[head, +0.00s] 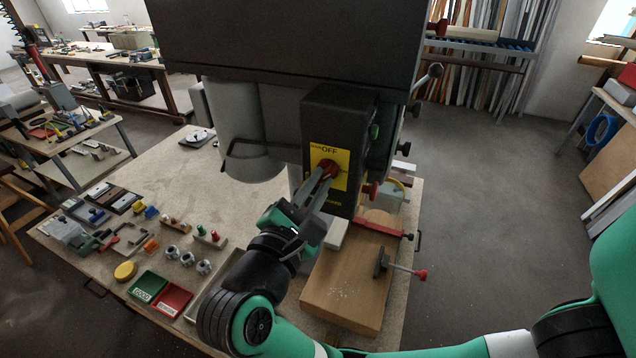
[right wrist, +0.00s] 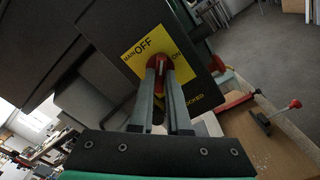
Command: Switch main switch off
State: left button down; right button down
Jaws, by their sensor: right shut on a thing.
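The main switch is a red rotary knob (head: 327,166) on a yellow plate (head: 337,153) fixed to the dark box of a machine. The right wrist view shows the plate (right wrist: 140,52) marked MAIN and OFF at its top and ON at its right. My right gripper (head: 323,174) is shut on the knob. In the right wrist view its two fingers (right wrist: 161,74) lie on either side of the knob's grip (right wrist: 172,64) and hide part of it. I cannot tell which mark the knob points to. My left gripper is not in view.
The machine's dark housing (head: 290,45) hangs above. A wooden board (head: 345,295) and a red-tipped clamp (head: 420,274) lie below the switch. Small parts, a green tray (head: 148,286) and a red tray (head: 172,299) cover the bench's left front. The bench's middle (head: 190,190) is fairly clear.

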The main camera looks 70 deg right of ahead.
jog(key=shift+n, duration=0.3)
jog(key=n, duration=0.2)
jog(key=shift+n+b, duration=0.4)
jog(key=n, duration=0.4)
jog(key=shift+n+p, duration=0.35)
jog(key=shift+n, duration=0.05)
jog(key=c, duration=0.9)
grip_release()
